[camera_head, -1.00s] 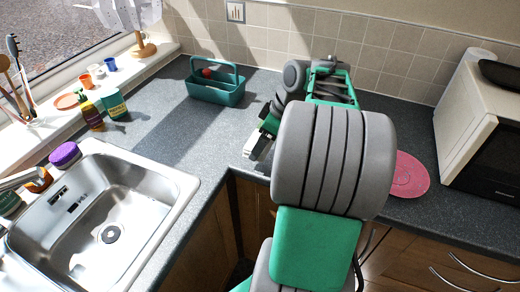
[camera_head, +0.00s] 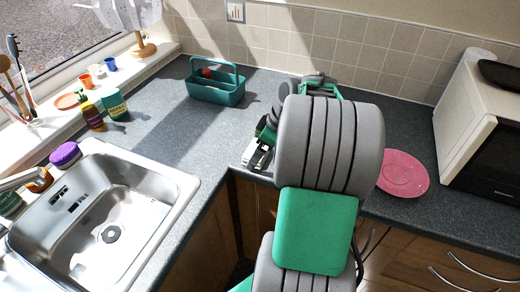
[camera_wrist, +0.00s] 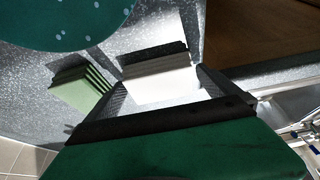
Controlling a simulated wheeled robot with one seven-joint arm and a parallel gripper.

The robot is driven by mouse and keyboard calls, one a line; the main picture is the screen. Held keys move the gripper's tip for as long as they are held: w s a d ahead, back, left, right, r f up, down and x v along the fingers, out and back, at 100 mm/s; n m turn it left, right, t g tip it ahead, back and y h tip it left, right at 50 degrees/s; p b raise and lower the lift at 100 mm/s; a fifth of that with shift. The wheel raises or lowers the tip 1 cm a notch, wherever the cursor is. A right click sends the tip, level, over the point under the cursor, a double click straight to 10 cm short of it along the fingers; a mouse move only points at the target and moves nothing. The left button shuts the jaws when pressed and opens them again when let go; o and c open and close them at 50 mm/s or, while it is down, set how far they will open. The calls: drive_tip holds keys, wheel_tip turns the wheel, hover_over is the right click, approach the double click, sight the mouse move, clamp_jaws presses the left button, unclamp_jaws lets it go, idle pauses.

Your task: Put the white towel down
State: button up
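The white towel (camera_wrist: 160,82), a folded stack with layered edges, lies between the fingertips of my gripper (camera_wrist: 162,85) in the wrist view. Both fingers appear to meet its sides. A dark shadow band runs along its far edge. In the head view my gripper (camera_head: 258,156) is low over the counter's inner corner edge, left of my arm, with something white at its tip. My arm hides much of this area. Whether the towel touches the counter is hard to tell.
A green folded stack (camera_wrist: 82,88) and a teal dotted round thing (camera_wrist: 65,18) lie close by in the wrist view. On the counter are a teal caddy (camera_head: 215,92) and a pink plate (camera_head: 403,175). The sink (camera_head: 110,215) is at left, the microwave (camera_head: 462,110) at right.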

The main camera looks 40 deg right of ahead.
drive_tip(key=shift+r, duration=0.35)
drive_tip(key=p+v, duration=0.1)
drive_tip(key=v, duration=1.1)
drive_tip(key=w+a+f+m, duration=0.2)
drive_tip(key=a, duration=1.3)
drive_tip(key=s+a+f+m+h, duration=0.2)
drive_tip(key=s+a+f+m, duration=0.1)
drive_tip(key=s+a, duration=0.4)
drive_tip(key=a+f, duration=0.1)
drive_tip(key=a, duration=0.2)
drive_tip(key=shift+s+f+m, duration=0.3)
drive_tip(key=shift+f+m, duration=0.05)
drive_tip(key=shift+m, duration=0.05)
drive_tip(key=shift+a, duration=0.1)
